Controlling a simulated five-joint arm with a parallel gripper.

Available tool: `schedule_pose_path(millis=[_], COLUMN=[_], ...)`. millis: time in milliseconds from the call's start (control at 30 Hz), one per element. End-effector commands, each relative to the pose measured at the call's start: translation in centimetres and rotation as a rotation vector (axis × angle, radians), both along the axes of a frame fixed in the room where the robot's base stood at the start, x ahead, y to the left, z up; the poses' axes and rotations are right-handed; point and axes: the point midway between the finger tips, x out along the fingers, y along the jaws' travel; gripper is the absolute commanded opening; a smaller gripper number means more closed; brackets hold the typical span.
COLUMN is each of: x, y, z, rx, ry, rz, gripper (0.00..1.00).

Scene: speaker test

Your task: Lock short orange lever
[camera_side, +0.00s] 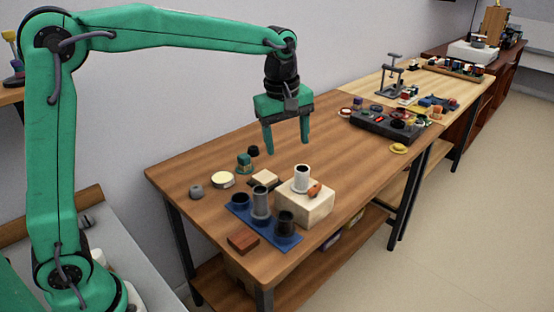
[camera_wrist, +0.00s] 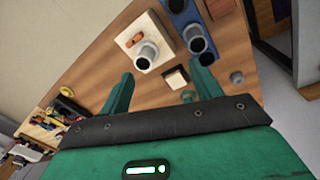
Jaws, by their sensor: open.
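The short orange lever (camera_side: 314,190) sits on a cream block (camera_side: 300,209) near the front of the wooden table, beside an upright grey cylinder (camera_side: 301,178). In the wrist view the orange lever (camera_wrist: 134,40) lies near the grey cylinder (camera_wrist: 146,56) on the cream block (camera_wrist: 163,37). My gripper (camera_side: 286,147) is open and empty. It hangs above the table, behind the cream block and clear of it. In the wrist view the fingers of my gripper (camera_wrist: 155,93) are spread wide with nothing between them. Whether the lever is locked I cannot tell.
A blue base (camera_side: 285,242) with several dark cylinders stands left of the block. A brown block (camera_side: 242,242), a cream square piece (camera_side: 265,178) and a green piece (camera_side: 244,163) lie nearby. A dark tray (camera_side: 385,126) stands farther right; the table between is clear.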

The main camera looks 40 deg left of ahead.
Motion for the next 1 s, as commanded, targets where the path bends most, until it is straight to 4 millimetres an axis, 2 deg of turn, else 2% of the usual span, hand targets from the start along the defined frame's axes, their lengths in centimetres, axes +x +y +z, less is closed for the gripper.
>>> schedule_pose_path(millis=[200,400,600,867,1000], x=[3.7,5.8,6.5,6.6,6.6], y=[-1.9,-3.1,-3.6,-3.6,-3.6], z=[-2.9,-4.9,-5.8,-6.1,-6.8], rx=[-0.009,-0.008,-0.005,-0.006,-0.005], ry=[0.068,0.107,0.123,0.123,0.124], rz=[0.192,0.331,0.387,0.391,0.390], gripper=[0.64,0.64,0.64,0.64,0.64])
